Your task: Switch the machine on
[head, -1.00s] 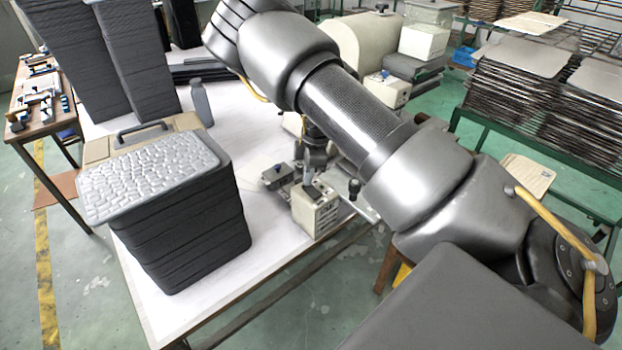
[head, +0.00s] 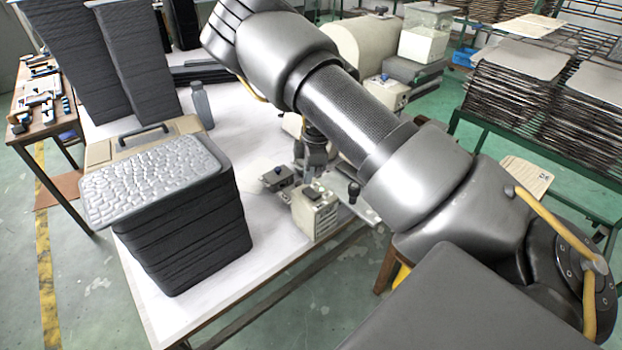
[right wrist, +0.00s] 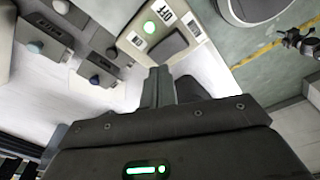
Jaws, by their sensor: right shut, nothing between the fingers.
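The machine's cream control box (head: 316,215) stands at the front edge of the white table in the head view. My right gripper (head: 310,176) is shut and empty, just behind and above the box in the head view. In the right wrist view its fingertips (right wrist: 163,72) point at the box near the dark switch; I cannot tell whether they touch. My left gripper is out of view.
A grey box with a dark knob (head: 278,177) sits left of the control box, and a black-knobbed lever (head: 354,190) to its right.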

